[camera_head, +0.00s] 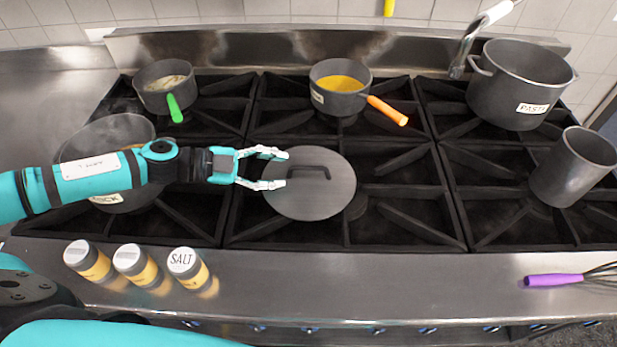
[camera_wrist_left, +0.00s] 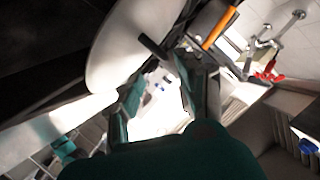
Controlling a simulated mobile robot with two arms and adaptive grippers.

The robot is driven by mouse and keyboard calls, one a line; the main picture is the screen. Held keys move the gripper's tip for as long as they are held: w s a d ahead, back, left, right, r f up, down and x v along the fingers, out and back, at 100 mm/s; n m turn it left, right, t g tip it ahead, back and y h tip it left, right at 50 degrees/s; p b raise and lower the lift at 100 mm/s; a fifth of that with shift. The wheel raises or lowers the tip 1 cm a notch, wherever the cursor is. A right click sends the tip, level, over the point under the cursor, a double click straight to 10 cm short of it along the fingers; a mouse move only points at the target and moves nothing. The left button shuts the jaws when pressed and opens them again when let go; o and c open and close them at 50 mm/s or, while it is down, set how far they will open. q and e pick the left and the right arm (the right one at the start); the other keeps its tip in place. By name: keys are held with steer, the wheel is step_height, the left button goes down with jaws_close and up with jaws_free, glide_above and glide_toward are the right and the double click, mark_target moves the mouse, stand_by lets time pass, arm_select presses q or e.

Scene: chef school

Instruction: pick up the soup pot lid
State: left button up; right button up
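The soup pot lid (camera_head: 325,195) is a round grey disc with a dark bar handle (camera_head: 308,168). It lies over the middle front burner grates. My left gripper (camera_head: 275,169) is open and empty, its two fingers spread at the lid's left part. The left end of the handle is just in front of the gap between the fingertips. In the left wrist view the lid (camera_wrist_left: 118,45) and handle (camera_wrist_left: 153,46) show ahead of the spread fingers (camera_wrist_left: 163,78). Whether the fingers touch the lid cannot be told. My right gripper is not in view.
Behind the lid stands a pot of orange soup (camera_head: 341,82) with an orange handle. A stock pot (camera_head: 105,137) is partly behind my left arm. A pasta pot (camera_head: 500,92) and empty tall pot (camera_head: 570,175) stand right.

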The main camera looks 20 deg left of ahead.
mark_target(305, 167)
arm_select(q)
steer(key=x, duration=0.2)
steer(key=shift+w+d+p, duration=0.25)
steer(key=shift+d+p, duration=0.05)
steer(key=shift+w+d, duration=0.15)
steer(key=shift+d, duration=0.15)
steer(key=x, duration=0.1)
steer(key=p+x, duration=0.2)
steer(key=shift+w+d+r, duration=0.2)
steer(key=shift+w+d, duration=0.05)
steer(key=shift+w, duration=0.05)
steer(key=shift+w+d+f, duration=0.3)
steer(key=shift+d, duration=0.1)
steer(key=shift+s+a, duration=0.1)
steer(key=shift+c, duration=1)
jaws_close()
